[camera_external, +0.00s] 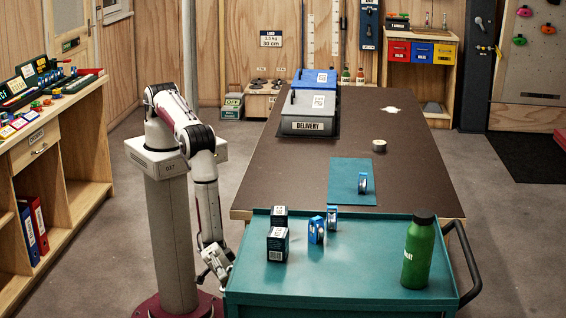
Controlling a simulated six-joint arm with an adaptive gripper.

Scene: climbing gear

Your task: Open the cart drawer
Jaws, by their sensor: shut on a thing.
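The teal cart (345,270) stands at the bottom of the view, its top tray holding small goods. My arm reaches down past the cart's left edge. My gripper (221,275) is low at that left side, close against the cart. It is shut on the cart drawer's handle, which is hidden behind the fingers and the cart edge. The drawer itself is not visible from here, so how far out it stands cannot be told.
On the cart are dark boxes (278,245), blue-rimmed round items (316,231) and a green bottle (418,252). A brown table (300,180) adjoins behind, with a grey delivery bin (308,113) and a teal mat (345,178). A wooden bench stands left; floor between is clear.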

